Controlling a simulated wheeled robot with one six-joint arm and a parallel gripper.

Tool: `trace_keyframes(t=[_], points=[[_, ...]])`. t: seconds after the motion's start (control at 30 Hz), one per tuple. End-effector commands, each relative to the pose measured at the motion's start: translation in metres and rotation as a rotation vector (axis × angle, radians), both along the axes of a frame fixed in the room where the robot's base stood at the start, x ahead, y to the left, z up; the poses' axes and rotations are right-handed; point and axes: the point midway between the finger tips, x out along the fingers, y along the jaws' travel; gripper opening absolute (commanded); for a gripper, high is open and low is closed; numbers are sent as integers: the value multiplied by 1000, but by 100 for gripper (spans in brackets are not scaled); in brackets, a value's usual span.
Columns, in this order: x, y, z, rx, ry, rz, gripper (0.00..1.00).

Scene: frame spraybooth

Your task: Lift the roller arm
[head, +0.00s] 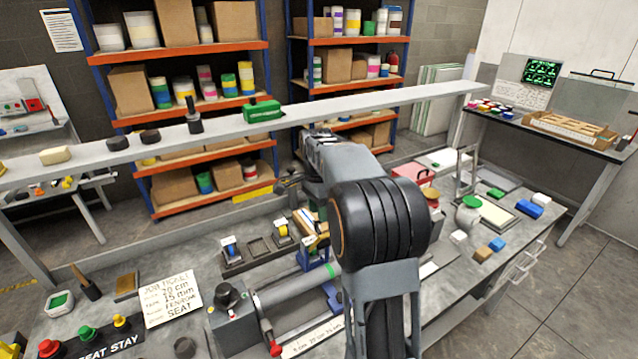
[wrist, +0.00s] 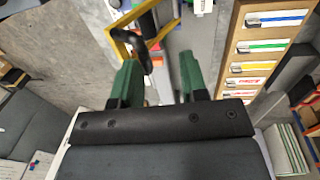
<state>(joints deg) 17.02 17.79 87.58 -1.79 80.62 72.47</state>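In the wrist view, my gripper (wrist: 158,75) has two green fingers held well apart, with no object clearly held between them. A yellow angular frame with a black rounded part (wrist: 145,55) lies just beyond and beside the left finger; it may be the roller arm, but I cannot tell for sure. I cannot tell whether the finger touches it. In the head view, my own arm hides most of the area around the gripper. A bench fixture (head: 233,318) with a black knob and a green-banded bar (head: 315,280) shows left of my arm.
A long raised grey shelf (head: 350,103) crosses behind my arm, bearing a green box (head: 263,110). A wooden rack with coloured labels (wrist: 265,50) stands close on the right in the wrist view. A job ticket (head: 172,298) and small blocks lie on the bench.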

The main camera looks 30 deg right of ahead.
Motion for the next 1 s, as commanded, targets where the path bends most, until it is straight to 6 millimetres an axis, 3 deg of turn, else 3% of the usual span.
trace_keyframes(t=[0.3, 0.53, 0.7, 1.0], points=[[4, 1, 71, -7, -14, 2, 38], [6, 1, 111, -8, -15, 2, 38], [6, 2, 127, -8, -15, 2, 38], [6, 2, 132, -8, -15, 2, 38]])
